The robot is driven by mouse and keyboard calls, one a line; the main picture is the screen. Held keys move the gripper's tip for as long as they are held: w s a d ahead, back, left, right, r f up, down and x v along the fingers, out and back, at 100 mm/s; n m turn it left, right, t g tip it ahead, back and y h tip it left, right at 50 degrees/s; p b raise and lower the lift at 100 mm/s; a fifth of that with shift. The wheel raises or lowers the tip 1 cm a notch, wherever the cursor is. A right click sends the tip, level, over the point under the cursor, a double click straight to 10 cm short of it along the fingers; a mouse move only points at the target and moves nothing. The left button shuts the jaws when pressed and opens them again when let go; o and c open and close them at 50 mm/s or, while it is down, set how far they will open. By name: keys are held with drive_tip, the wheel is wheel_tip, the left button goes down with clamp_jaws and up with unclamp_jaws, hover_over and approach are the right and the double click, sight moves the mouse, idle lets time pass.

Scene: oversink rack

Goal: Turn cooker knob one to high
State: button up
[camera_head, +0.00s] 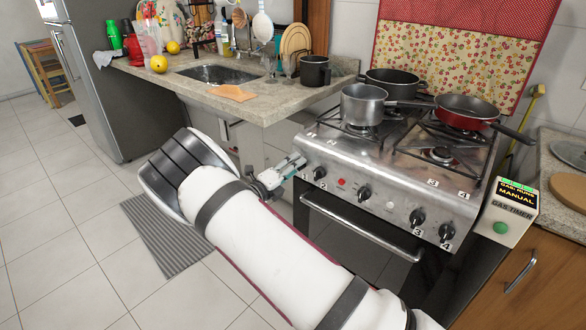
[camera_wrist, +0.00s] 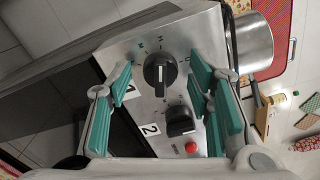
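Knob one (camera_wrist: 160,70) is a round black knob beside the label 1 in the wrist view. My gripper (camera_wrist: 161,78) is open, its two teal fingers apart on either side of knob one in that view. I cannot tell whether either finger touches it. In the head view my gripper (camera_head: 281,171) is at the panel's left end and hides most of knob one. Knob two (camera_wrist: 180,121) is beside label 2, close to the right finger.
A red button (camera_wrist: 191,148) is past knob two. An oven handle (camera_head: 362,226) runs below the panel. Pots (camera_head: 363,104) and a red pan (camera_head: 467,111) sit on top. A gas timer box (camera_head: 508,210) is at the right. Open floor lies left.

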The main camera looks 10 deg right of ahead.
drive_tip(key=v, duration=1.2)
idle(0.4)
